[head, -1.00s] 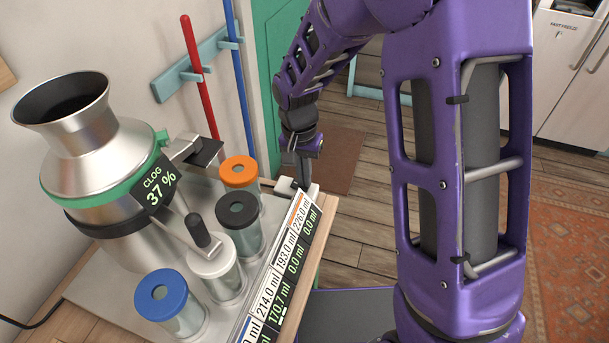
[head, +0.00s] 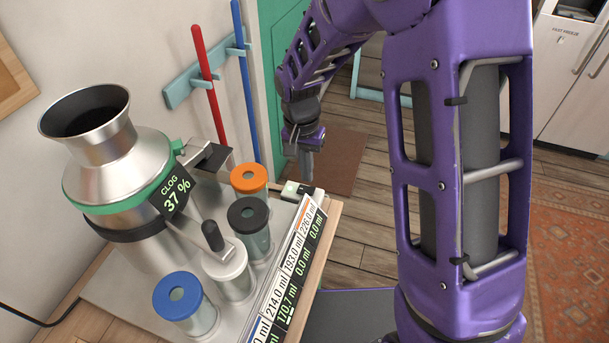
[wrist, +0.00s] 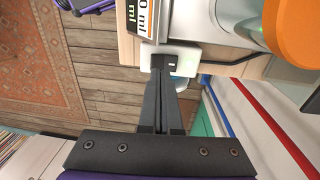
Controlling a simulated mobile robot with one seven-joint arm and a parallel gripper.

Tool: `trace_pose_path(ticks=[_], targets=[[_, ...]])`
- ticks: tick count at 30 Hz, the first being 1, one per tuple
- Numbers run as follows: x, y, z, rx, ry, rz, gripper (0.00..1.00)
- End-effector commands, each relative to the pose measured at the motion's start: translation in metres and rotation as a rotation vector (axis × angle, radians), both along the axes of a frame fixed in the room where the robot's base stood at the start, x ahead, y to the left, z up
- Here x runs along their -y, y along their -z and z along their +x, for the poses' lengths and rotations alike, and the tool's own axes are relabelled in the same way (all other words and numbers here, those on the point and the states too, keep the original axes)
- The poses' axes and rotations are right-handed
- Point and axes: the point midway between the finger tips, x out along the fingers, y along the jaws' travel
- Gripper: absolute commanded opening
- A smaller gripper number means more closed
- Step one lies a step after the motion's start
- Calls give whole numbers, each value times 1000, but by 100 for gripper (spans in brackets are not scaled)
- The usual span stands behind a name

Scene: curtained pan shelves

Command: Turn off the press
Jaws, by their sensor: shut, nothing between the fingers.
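The press (head: 115,165) is a steel machine with a funnel top, a green band and a small display reading "CLOG 37 %", at the left in the head view. A small white switch block (head: 291,189) with a faint green glow and a dark part sits at the counter's far corner. The switch block also shows in the wrist view (wrist: 185,54). My gripper (head: 306,177) is shut and empty, pointing down beside the switch. In the wrist view my gripper's closed fingertips (wrist: 161,72) lie at the switch's edge; I cannot tell whether they touch it.
Jars with orange (head: 249,178), black (head: 248,214) and blue (head: 178,296) lids stand before the press, with a white-topped one among them. A panel of millilitre readouts (head: 292,262) runs along the counter's edge. Wooden floor (head: 350,225) beyond the counter is open.

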Motion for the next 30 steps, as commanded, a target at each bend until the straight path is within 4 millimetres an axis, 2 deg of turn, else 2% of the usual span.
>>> trace_pose_path(ticks=[1, 6, 12, 18, 30], targets=[[-1, -18, 2, 8, 1, 1, 0], [-3, -59, 3, 8, 0, 0, 0], [-5, -90, 4, 5, 3, -2, 0], [-6, -102, 4, 4, 3, -1, 0], [-8, -102, 4, -4, 1, -11, 0]])
